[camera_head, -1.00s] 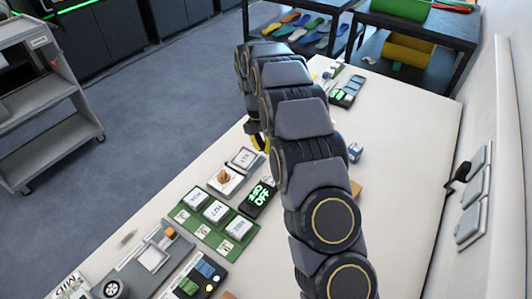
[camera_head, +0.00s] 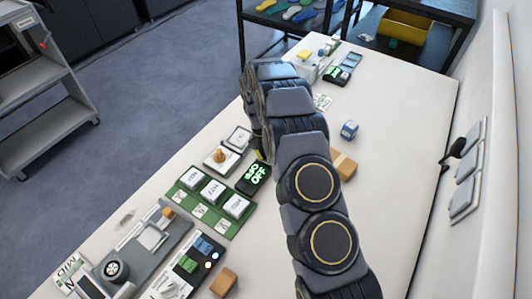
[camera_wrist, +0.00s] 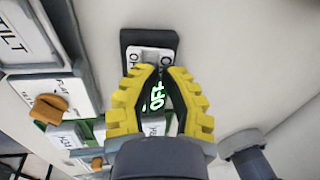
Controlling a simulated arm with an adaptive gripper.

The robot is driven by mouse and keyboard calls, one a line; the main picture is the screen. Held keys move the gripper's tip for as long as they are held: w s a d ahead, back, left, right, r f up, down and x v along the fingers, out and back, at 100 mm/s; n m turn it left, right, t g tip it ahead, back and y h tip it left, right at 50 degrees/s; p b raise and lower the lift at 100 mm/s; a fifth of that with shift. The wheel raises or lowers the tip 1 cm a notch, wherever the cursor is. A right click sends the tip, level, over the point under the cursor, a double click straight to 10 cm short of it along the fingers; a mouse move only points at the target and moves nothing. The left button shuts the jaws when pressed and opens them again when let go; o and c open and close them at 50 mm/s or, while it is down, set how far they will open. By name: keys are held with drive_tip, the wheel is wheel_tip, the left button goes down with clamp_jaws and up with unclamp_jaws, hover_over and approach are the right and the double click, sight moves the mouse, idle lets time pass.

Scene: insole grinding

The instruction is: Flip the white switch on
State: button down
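The switch unit is a small black box (camera_head: 253,179) with a green lit display reading OFF. In the wrist view, the unit's white switch (camera_wrist: 150,55) sits at the far end of the dark housing, with part of its lettering covered. My gripper (camera_wrist: 162,72) has yellow ribbed fingers directly over the unit, tips close to the white switch. A narrow gap shows between the fingers, with the OFF display seen through it. I cannot tell whether the tips touch the switch. In the head view my arm hides most of the gripper.
A white tile with an orange knob (camera_wrist: 48,108) lies left of the unit. A green tray (camera_head: 181,208) with white labelled blocks stands nearer the front. A brown block (camera_head: 344,166) and a small blue-white item (camera_head: 349,130) lie right of my arm.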

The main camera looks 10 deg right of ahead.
drive_tip(key=shift+s+d+f+t+y, duration=0.25)
drive_tip(key=shift+s+f+t+y, duration=0.05)
drive_tip(key=shift+f+t+y, duration=0.3)
drive_tip(key=shift+s+d+f, duration=0.1)
drive_tip(key=shift+s+f, duration=0.2)
idle(1.1)
drive_tip(key=shift+w, duration=0.1)
drive_tip(key=shift+w+a+r, duration=0.1)
drive_tip(key=shift+w+a, duration=0.5)
drive_tip(key=shift+a, duration=0.2)
wheel_tip(320, 180, up, 15)
drive_tip(key=w, duration=0.1)
drive_tip(key=shift+a+f, duration=0.15)
drive_tip(key=shift+f, duration=0.05)
